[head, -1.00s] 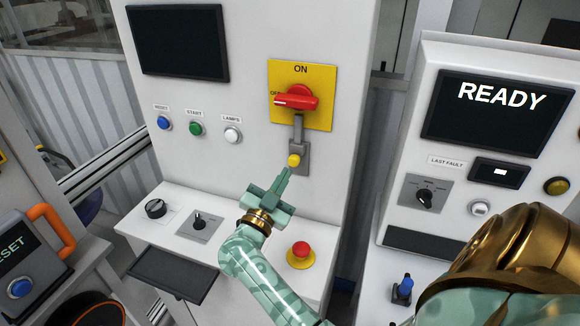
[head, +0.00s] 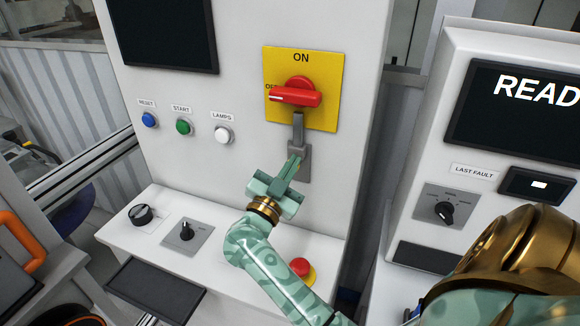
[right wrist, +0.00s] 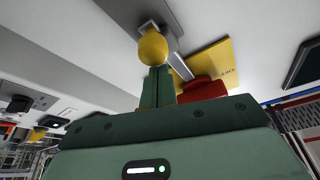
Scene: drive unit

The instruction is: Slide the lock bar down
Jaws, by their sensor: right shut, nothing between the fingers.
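The lock bar (head: 298,130) is a grey upright strip below the red rotary handle (head: 300,95), in a grey guide (head: 306,166) on the white panel. The handle sits on a yellow plate (head: 330,60) and points left, towards the partly covered OFF mark. The bar's yellow knob (right wrist: 153,48) shows in the right wrist view, but in the head view my fingers hide nearly all of it. My right gripper (head: 291,164) is shut and empty, its fingertips at the knob. They also show just below the knob in the wrist view (right wrist: 158,72); contact is unclear. My left gripper is out of view.
Blue, green and white buttons (head: 183,127) lie left of the switch. A ledge below carries a black knob (head: 141,215), a selector (head: 187,231) and a red stop button (head: 301,267), partly behind my arm. A second cabinet with a screen (head: 520,110) stands right.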

